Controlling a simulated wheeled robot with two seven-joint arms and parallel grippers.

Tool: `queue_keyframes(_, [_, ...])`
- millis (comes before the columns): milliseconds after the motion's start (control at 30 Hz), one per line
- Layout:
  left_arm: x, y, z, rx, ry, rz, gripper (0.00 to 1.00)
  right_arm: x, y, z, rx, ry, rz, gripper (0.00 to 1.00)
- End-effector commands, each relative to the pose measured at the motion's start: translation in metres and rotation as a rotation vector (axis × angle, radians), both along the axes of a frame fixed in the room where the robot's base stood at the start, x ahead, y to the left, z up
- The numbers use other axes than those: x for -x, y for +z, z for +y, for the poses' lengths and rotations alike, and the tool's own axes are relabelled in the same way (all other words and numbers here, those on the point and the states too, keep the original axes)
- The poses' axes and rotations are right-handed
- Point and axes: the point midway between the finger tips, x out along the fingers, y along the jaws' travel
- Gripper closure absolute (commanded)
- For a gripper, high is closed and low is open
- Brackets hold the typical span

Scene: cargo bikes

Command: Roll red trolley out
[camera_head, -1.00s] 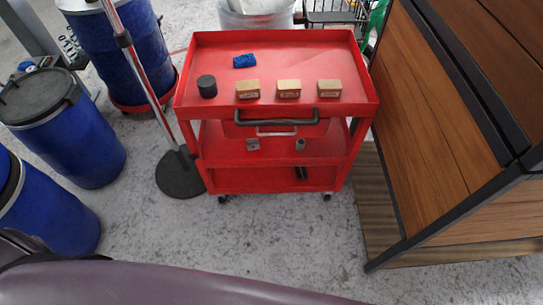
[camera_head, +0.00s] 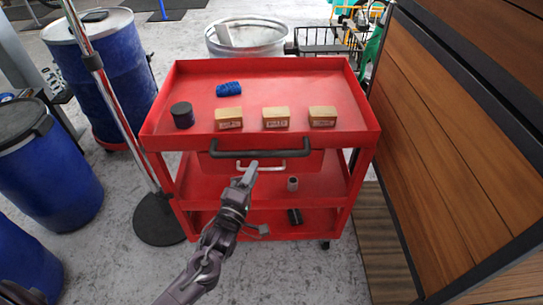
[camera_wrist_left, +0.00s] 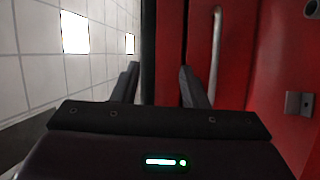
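The red trolley (camera_head: 340,146) stands upright ahead of me, with a black push handle (camera_head: 290,153) along its near top edge. A silver drawer handle (camera_head: 271,168) sits just below. My left gripper (camera_head: 249,174) is close to the trolley's front, by the two handles. In the left wrist view the gripper (camera_wrist_left: 160,80) is open, and the black handle (camera_wrist_left: 148,45) appears between its fingers, with no grip on it. The silver handle (camera_wrist_left: 217,50) lies outside the fingers. My right gripper is not in view.
Gold boxes (camera_head: 276,117), a black cylinder (camera_head: 182,114) and a blue item (camera_head: 229,89) lie on the top tray. A wooden panelled unit (camera_head: 450,150) stands close on the right. A pole stand (camera_head: 160,220) and blue barrels (camera_head: 45,170) are on the left.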

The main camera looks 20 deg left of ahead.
Motion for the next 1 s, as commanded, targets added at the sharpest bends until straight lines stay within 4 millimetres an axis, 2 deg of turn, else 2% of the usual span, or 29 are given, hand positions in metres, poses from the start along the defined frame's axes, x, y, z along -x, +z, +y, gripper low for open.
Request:
queue_keyframes(133, [-0.007, 0.016, -0.003, 0.050, -0.012, -0.036, 0.60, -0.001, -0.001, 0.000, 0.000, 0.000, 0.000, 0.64])
queue_keyframes(400, [-0.049, 0.024, -0.008, 0.047, -0.011, -0.034, 0.60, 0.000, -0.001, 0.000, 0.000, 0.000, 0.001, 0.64])
queue_keyframes(600, [-0.071, 0.027, -0.011, 0.047, -0.011, -0.031, 0.60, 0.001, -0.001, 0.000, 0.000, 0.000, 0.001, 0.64])
queue_keyframes(967, [-0.077, 0.027, -0.011, 0.047, -0.010, -0.029, 0.60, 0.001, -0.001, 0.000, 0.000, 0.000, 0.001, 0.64])
queue_keyframes(1000, [-0.077, 0.027, -0.011, 0.047, -0.010, -0.029, 0.64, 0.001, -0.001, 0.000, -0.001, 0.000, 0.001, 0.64])
